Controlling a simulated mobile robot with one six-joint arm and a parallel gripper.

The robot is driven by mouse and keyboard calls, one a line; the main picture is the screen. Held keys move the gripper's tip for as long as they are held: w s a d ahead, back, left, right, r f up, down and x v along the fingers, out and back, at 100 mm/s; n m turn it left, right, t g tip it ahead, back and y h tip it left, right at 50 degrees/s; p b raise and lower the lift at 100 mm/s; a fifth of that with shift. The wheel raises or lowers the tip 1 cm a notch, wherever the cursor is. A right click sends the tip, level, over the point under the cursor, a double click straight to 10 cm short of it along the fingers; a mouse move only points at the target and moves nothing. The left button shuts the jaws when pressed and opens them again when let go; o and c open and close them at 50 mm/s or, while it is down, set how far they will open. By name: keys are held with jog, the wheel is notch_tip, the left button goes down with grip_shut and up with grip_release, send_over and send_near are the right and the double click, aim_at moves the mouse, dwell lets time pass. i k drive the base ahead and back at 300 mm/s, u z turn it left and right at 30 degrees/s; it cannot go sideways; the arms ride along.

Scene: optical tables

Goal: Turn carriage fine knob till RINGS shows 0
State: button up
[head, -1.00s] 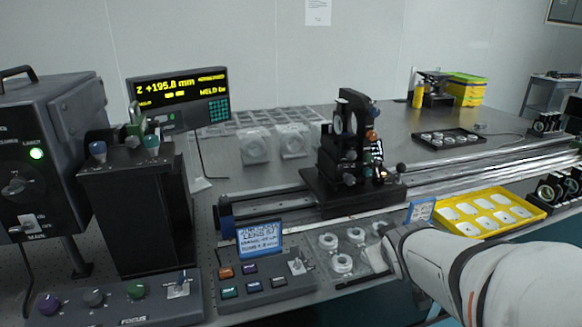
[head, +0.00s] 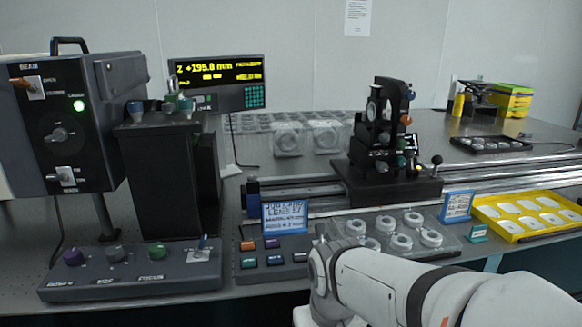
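The carriage (head: 387,187) is a black block on the rail and bears an upright black mount (head: 390,108) with a round lens. An orange knob (head: 406,120), a teal knob (head: 401,160) and a black ball-ended knob (head: 437,160) are on its right side. I cannot tell which is the fine knob. The yellow-lettered display (head: 216,83) reads Z +195.0 mm. Its smaller text, and any RINGS figure, is too small to read. My arm comes in from the lower right, and its wrist is in front of the button console. My gripper's fingers are not visible.
A knob panel (head: 130,278) and a dark laser box (head: 72,125) are at left. The rail runs to the right.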

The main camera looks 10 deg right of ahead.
aim_at(382, 167)
jog(key=u, duration=0.9)
jog(key=k, duration=1.2)
jog(key=z, duration=1.45)
jog(key=i, duration=1)
jog(key=z, duration=0.1)
